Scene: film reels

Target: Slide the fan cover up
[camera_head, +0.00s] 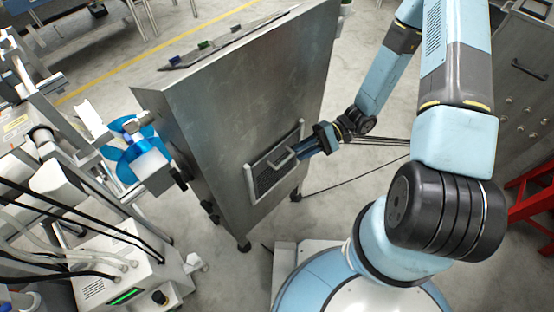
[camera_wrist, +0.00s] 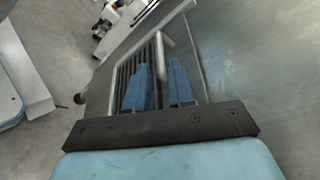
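The fan cover (camera_head: 262,182) is a dark slatted panel in a light frame, low on the side of the large grey metal cabinet. A pale bar handle (camera_head: 284,159) stands out from it. In the wrist view the slats (camera_wrist: 124,76) and the handle (camera_wrist: 159,55) show just beyond the fingers. My gripper (camera_head: 300,151) is at the right end of the handle. Its two blue fingers (camera_wrist: 161,68) are apart, with the lower end of the handle appearing between them. Whether they touch it I cannot tell. The fingers hide part of the cover.
The grey cabinet (camera_head: 240,90) stands on legs, its bare metal face surrounding the cover. A blue fan (camera_head: 137,150) and white machinery (camera_head: 60,180) are to its left. Black cables (camera_head: 350,177) run behind my gripper. A red frame (camera_head: 530,200) is at the far right.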

